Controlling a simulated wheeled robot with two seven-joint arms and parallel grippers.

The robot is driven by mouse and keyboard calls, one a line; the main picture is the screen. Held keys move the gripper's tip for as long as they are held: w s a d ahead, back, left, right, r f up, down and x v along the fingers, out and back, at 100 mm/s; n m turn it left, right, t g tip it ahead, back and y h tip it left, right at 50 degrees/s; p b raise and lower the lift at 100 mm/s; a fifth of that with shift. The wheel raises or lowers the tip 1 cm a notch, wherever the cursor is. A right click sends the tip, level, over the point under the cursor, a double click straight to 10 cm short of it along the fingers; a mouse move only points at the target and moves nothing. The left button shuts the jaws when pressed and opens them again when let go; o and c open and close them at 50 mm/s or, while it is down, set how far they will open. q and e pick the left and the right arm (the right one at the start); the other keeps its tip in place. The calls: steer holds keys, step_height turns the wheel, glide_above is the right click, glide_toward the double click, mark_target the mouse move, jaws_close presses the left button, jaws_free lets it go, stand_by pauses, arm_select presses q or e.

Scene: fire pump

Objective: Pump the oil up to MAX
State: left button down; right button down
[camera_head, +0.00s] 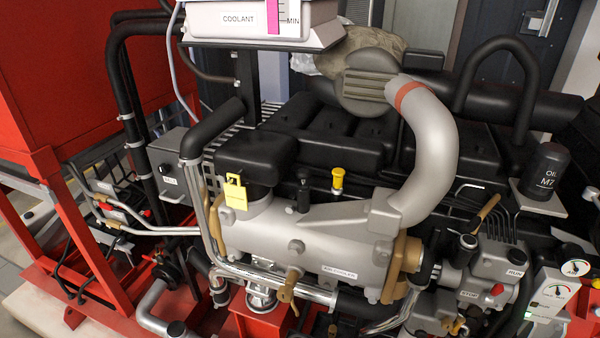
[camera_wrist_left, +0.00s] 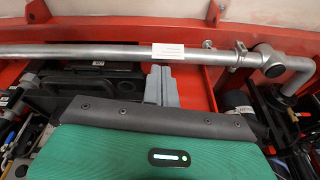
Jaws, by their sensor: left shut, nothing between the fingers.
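A black canister (camera_head: 547,168) labelled "OIL M7" stands at the right on a light bracket. A yellow-topped plug (camera_head: 338,180) and a black knob (camera_head: 304,190) stick up from the engine's middle. No MAX mark for oil is legible. My left gripper (camera_wrist_left: 159,84) shows in the left wrist view, its grey fingers together and empty, just below a silver pipe (camera_wrist_left: 110,52) with a white label. Neither gripper shows in the head view.
The coolant tank (camera_head: 240,20) with a pink level strip is at the top. A large silver elbow pipe (camera_head: 432,150) arches over the engine. A yellow padlock tag (camera_head: 236,192) and a brass valve handle (camera_head: 287,287) are at the front. A red frame (camera_head: 60,210) blocks the left.

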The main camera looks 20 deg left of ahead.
arm_select(q)
steer(key=w+d+r+t, duration=0.1)
steer(key=w+r+t, duration=0.5)
steer(key=r, duration=1)
steer(key=w+d+r+n+t, duration=0.1)
steer(key=w+r+t, duration=0.5)
steer(key=r, duration=1.1)
steer(key=w+r+t, duration=0.6)
steer(key=w+r, duration=0.6)
steer(key=r, duration=0.5)
steer(key=shift+w+d+n+t+h, duration=0.3)
steer(key=shift+w+d, duration=0.05)
steer(key=shift+d, duration=0.05)
step_height(320, 180, up, 4)
steer(key=f+p, duration=0.1)
steer(key=p, duration=0.4)
glide_above(304, 173)
steer(key=s, duration=0.2)
steer(key=f, duration=0.3)
steer(key=shift+w+a+f, duration=0.2)
steer(key=shift+f, duration=0.2)
